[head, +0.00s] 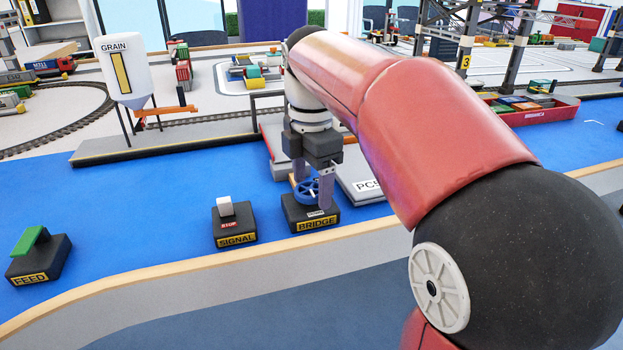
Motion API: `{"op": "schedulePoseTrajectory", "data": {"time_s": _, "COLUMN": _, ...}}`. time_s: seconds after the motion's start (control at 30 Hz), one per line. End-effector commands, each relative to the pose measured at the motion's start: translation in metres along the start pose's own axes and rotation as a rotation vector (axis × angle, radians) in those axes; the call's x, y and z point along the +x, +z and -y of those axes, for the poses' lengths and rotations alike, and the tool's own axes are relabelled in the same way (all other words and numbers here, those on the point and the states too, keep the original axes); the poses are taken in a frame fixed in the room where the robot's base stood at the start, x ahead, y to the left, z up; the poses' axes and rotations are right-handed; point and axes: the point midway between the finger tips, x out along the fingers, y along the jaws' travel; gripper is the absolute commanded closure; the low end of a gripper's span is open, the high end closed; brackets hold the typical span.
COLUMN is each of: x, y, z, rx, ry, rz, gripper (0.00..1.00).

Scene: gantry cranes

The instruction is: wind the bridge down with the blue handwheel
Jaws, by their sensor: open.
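The blue handwheel (304,191) stands on a dark box labelled BRIDGE (312,219) near the front edge of the blue surface. My gripper (313,187) points down at the wheel from above. Its fingers are apart, one at the wheel's far left side and one at its right. I cannot tell whether either finger touches the wheel. Behind the gripper is a grey deck (271,160), partly hidden by my arm. I cannot tell whether it is the bridge.
A SIGNAL box (235,226) with a white lever stands just left of the BRIDGE box. A FEED box (38,257) with a green handle is farther left. A GRAIN silo (124,70) stands behind. A red boat (541,114) lies at right. The blue surface between the boxes is clear.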

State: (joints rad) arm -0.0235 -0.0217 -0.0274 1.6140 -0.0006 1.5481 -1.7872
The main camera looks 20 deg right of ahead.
Motion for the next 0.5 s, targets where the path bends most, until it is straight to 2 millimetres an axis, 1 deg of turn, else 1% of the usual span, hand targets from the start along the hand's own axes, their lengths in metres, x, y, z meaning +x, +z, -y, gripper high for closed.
{"op": "schedulePoseTrajectory", "data": {"time_s": 0.07, "x": -0.002, "y": 0.000, "z": 0.000, "rx": 0.000, "ry": 0.000, "rz": 0.000, "gripper": 0.30}}
{"op": "schedulePoseTrajectory", "data": {"time_s": 0.17, "x": -0.010, "y": 0.000, "z": -0.001, "rx": 0.000, "ry": 0.002, "rz": 0.001, "gripper": 0.30}}
{"op": "schedulePoseTrajectory", "data": {"time_s": 0.4, "x": -0.051, "y": 0.000, "z": -0.001, "rx": 0.000, "ry": 0.003, "rz": 0.001, "gripper": 0.30}}
{"op": "schedulePoseTrajectory", "data": {"time_s": 0.5, "x": -0.065, "y": 0.000, "z": -0.001, "rx": 0.000, "ry": 0.002, "rz": 0.000, "gripper": 0.30}}
